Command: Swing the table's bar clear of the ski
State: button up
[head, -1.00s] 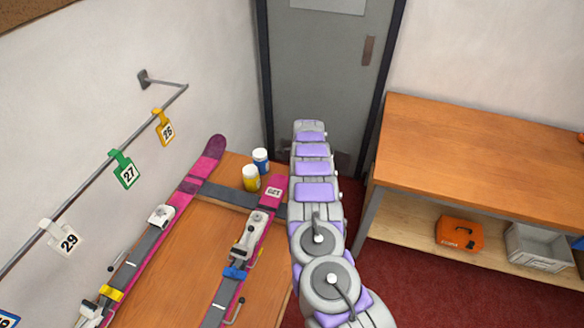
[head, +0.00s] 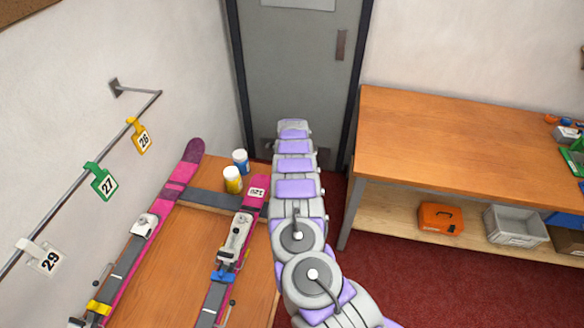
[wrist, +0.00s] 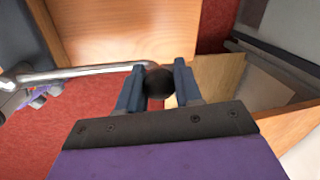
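The bar (wrist: 85,71) is a bright metal rod. It comes in from the left of the wrist view and ends in a black ball knob. My gripper (wrist: 160,80) has its two blue-grey fingers on either side of this knob, and they look closed against it. In the head view, two pink skis with bindings lie on the wooden table: the left ski (head: 182,170) and the right ski (head: 256,188). My arm covers the table's right edge there, and the bar and gripper are hidden behind it.
A yellow jar (head: 233,181) and a blue jar (head: 241,160) stand at the table's far end. A wall rail (head: 72,190) carries numbered tags on the left. A wooden bench (head: 450,140) stands right, with red floor between.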

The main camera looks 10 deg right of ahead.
jog(key=o, duration=0.4)
jog(key=s+r, duration=0.3)
jog(key=r, duration=1.4)
jog(key=shift+a+p, duration=0.4)
jog(key=shift+a, duration=0.05)
